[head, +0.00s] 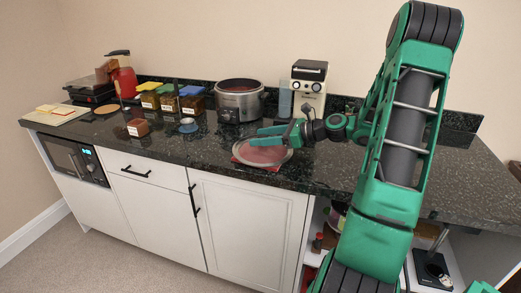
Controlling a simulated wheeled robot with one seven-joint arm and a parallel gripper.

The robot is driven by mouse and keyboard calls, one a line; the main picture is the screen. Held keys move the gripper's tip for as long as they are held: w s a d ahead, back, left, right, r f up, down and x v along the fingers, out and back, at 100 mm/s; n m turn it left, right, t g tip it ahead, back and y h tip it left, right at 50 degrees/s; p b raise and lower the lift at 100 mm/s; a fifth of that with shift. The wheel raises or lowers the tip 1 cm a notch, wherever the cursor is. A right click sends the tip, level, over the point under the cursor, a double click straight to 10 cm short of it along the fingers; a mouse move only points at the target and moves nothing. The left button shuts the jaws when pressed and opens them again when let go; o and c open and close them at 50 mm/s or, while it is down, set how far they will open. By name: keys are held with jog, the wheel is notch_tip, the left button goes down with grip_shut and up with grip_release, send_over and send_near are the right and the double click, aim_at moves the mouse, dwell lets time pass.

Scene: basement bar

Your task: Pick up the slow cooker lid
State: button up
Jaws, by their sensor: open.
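The slow cooker lid (262,156) is a round, see-through disc with a pale rim. It lies flat on a red cloth or mat (241,159) near the counter's front edge. My gripper (260,136) is open, with its green fingers reaching in from the right at the lid's far side, over or just above it. I cannot tell whether a finger touches the lid. The lid's middle knob, if any, is not clear. The slow cooker (240,101) stands uncovered behind, silver with a dark base.
A coffee machine (309,88) stands right of the cooker, close behind my arm. The dark counter (215,155) has free room left of the lid.

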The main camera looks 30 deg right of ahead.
aim_at(253, 137)
jog(key=x, duration=0.3)
jog(key=shift+w+a+f, duration=0.15)
jog(key=shift+w+a, duration=0.1)
grip_shut()
